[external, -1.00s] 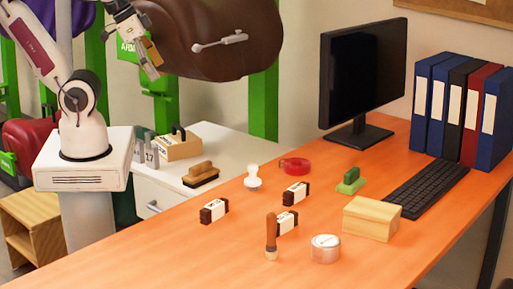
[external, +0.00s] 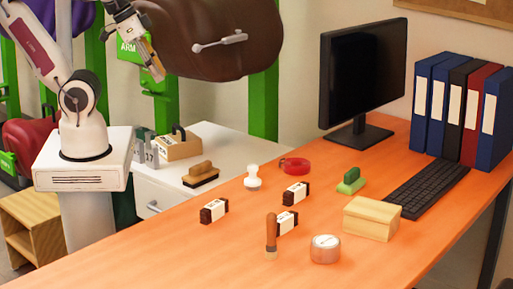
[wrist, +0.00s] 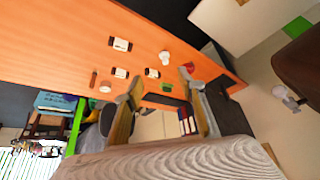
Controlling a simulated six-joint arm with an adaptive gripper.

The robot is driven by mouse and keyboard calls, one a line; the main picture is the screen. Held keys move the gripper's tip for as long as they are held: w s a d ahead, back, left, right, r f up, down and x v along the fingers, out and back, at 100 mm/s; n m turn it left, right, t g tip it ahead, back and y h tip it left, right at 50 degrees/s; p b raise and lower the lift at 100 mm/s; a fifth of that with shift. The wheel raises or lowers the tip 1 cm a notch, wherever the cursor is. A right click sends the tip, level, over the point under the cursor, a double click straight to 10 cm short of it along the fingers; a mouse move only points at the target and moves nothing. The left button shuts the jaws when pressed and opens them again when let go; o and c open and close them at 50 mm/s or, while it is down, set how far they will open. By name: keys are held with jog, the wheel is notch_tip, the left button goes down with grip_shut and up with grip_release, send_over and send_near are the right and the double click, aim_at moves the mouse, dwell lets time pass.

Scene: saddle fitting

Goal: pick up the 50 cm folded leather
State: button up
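Three small dark brown folded leather pieces with white labels lie on the orange desk. One is at the front left (external: 207,215), one at the back (external: 303,188) and one in the middle (external: 278,226), partly behind a wooden-handled tool. The label writing is too small to read, so I cannot tell which is 50 cm. All three also show in the wrist view, two close together (wrist: 114,72) (wrist: 147,72) and one apart (wrist: 113,43). My gripper (external: 156,70) is high at the upper left, well away from them. In the wrist view its fingers (wrist: 165,92) are apart and empty.
The wooden-handled tool (external: 271,238), a round tin (external: 325,250), a wooden box (external: 372,218), a white stamp (external: 252,179), red tape (external: 295,166) and a green-based stamp (external: 350,181) stand around the leather. A monitor (external: 362,80), keyboard (external: 428,188) and binders are behind. The desk's front left is clear.

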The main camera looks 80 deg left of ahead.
jog(key=w+d+n+t+h, duration=0.1)
jog(key=w+d, duration=0.4)
jog(key=w, duration=0.4)
jog(key=w+d+n+t+h, duration=0.1)
jog(key=w+d+t, duration=0.1)
jog(key=w+d, duration=0.5)
jog(key=w+d+t+h, duration=0.1)
jog(key=w+d, duration=0.2)
jog(key=w, duration=0.9)
jog(key=w+d+f+n+t+y, duration=0.1)
jog(key=w+d+f+n+y, duration=0.25)
jog(key=w+f, duration=0.6)
jog(key=n+g+y, duration=0.1)
jog(key=n+y, duration=0.3)
jog(key=y, duration=0.5)
send_near(293, 189)
jog(key=w+a, duration=0.1)
jog(key=w, duration=0.1)
jog(key=w+a+f, duration=0.1)
jog(key=w, duration=0.1)
jog(key=shift+w+a, duration=0.1)
jog(key=shift+a, duration=0.2)
jog(key=shift+s+a+f+y, duration=0.25)
jog(key=shift+s+f, duration=0.15)
jog(key=shift+s, duration=0.1)
